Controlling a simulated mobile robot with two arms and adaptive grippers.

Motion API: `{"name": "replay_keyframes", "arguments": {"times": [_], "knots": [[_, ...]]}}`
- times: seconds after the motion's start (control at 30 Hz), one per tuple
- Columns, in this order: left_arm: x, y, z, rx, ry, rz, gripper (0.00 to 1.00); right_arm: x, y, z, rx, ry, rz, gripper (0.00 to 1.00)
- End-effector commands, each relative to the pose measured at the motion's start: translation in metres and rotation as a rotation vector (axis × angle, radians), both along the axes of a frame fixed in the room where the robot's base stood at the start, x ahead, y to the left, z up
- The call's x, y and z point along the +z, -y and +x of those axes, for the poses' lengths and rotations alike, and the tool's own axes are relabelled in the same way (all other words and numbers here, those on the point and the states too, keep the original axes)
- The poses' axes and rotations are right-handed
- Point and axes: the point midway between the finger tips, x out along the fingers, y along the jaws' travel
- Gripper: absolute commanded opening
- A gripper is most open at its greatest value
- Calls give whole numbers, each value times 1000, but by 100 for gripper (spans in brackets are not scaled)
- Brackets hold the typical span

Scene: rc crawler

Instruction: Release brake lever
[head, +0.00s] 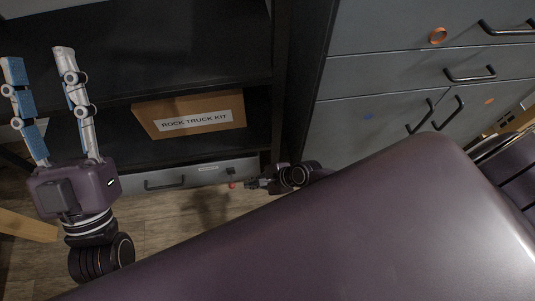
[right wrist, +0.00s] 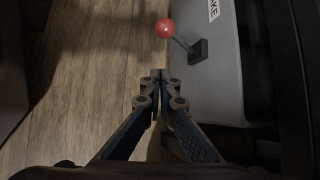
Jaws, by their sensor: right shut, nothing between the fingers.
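The brake lever is a dark stick with a red ball knob (right wrist: 165,28) on a grey panel (right wrist: 215,90) in the right wrist view. In the head view the red knob (head: 232,185) is small, at the front of a low grey drawer. My right gripper (right wrist: 159,75) is shut and empty, a short way below the knob, not touching it. In the head view it (head: 250,184) is just right of the knob. My left gripper (head: 36,55) is open and empty, pointing up.
A cardboard box (head: 190,115) labelled "ROCK TRUCK KIT" sits on a dark shelf. Grey cabinets (head: 380,85) with dark handles stand at the right. Wooden floor (head: 170,215) is open below the drawer. My own purple body fills the lower right of the head view.

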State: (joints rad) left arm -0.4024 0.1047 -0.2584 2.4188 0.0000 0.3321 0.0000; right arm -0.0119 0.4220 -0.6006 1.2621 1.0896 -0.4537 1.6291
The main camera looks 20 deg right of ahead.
Motion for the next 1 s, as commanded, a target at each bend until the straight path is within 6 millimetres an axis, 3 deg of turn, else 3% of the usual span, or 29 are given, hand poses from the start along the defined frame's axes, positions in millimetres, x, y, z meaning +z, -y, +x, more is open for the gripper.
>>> {"name": "replay_keyframes", "arguments": {"times": [0.2, 0.5, 0.8, 1.0], "knots": [[-34, 3, 30, 12, -209, 61, 40, 15, 10, -6, 1, -1, -2, 0], [-94, 2, 54, 28, -496, 140, 40, 33, 23, -15, 0, -2, -2, 0], [-157, -5, 58, 43, -777, 213, 40, 52, 37, -23, 2, -1, -4, 0], [-189, -11, 52, 51, -916, 248, 40, 61, 43, -27, 0, -1, -2, 0]]}}
